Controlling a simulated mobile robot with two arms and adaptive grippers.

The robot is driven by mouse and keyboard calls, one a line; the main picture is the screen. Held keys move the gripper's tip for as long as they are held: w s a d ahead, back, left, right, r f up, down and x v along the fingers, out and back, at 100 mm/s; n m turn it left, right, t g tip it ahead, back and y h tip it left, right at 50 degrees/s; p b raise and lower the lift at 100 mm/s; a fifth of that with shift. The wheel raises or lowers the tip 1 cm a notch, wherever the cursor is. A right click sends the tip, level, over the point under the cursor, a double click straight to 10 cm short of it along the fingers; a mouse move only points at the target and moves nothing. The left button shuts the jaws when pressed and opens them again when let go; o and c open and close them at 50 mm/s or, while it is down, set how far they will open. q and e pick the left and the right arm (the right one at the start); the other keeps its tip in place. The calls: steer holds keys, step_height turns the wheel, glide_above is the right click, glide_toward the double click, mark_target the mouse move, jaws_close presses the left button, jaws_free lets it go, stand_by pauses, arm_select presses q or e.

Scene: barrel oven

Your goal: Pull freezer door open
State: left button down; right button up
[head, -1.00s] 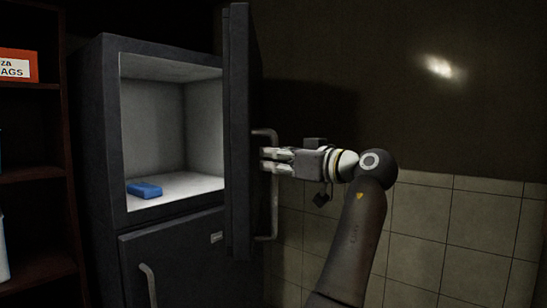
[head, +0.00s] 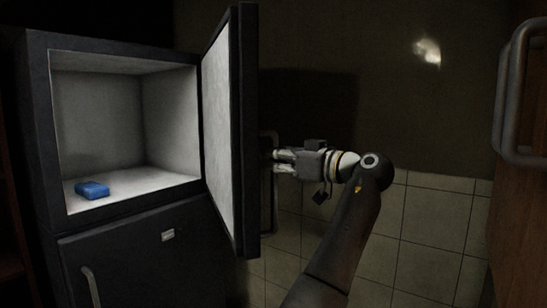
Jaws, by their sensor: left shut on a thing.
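The freezer door (head: 222,130) stands wide open on the right side of the dark freezer (head: 110,42), with its white inner face now partly in sight. Its handle (head: 271,220) is on the outer face, partly hidden behind the door edge and my gripper. My left gripper (head: 275,160) is shut on the handle from the right. The fingertips are partly hidden at the handle. The white compartment inside is open to view, and a blue box (head: 92,189) lies on its floor. My right gripper is not in view.
Below is a closed lower door with its own handle (head: 92,287). A brown wooden surface (head: 520,200) with a grey metal handle (head: 510,95) stands at the far right. A tiled wall (head: 430,220) is behind my arm.

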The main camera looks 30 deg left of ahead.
arm_select(q)
steer(key=shift+r, duration=0.1)
steer(key=c, duration=1.4)
jaws_free()
steer(key=shift+a, duration=0.25)
steer(key=shift+d, duration=0.1)
steer(key=v, duration=1.2)
